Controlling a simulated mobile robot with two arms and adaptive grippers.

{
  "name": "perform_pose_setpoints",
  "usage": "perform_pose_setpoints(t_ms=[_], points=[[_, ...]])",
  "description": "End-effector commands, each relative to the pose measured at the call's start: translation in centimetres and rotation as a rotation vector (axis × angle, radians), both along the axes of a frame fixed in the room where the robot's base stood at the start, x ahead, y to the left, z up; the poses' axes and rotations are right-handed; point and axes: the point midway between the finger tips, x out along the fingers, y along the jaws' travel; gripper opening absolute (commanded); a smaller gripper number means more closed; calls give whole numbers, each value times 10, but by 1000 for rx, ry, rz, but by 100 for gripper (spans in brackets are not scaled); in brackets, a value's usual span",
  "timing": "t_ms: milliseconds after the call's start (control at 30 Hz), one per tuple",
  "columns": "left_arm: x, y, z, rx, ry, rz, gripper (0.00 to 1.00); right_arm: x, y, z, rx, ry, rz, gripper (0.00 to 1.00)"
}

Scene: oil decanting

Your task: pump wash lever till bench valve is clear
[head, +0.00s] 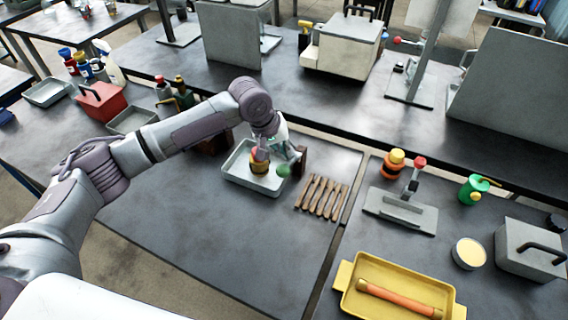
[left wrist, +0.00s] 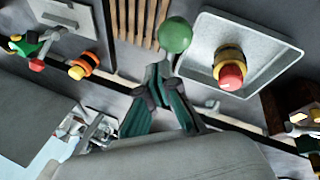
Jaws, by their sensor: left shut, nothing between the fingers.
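A valve with a yellow and dark body (head: 260,162) stands in a shallow grey tray (head: 236,178). In the left wrist view the valve (left wrist: 230,66) shows a red top, and the tray (left wrist: 268,32) surrounds it. A green ball knob (head: 284,170) is just right of the valve; it also shows in the left wrist view (left wrist: 175,36). My left gripper (head: 286,158) is shut and empty. Its fingertips (left wrist: 163,72) are close to the green knob; I cannot tell whether they touch. The knob's lever is largely hidden. My right gripper is not in view.
Several wooden sticks (head: 322,197) lie right of the tray. A red-knobbed lever on a grey plate (head: 400,212), an orange container (head: 392,165) and a yellow tray (head: 397,270) are farther right. The bench's front left is clear.

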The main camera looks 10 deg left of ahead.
Motion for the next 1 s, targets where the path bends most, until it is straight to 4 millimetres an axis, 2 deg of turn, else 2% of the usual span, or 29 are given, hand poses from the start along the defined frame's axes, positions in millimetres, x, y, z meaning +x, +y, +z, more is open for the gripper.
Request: perform_pose_setpoints(t_ms=[800,1000], points=[[0,0,0,0,0,0,0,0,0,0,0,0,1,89],[-2,0,-2,1,1,0,0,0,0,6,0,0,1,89]])
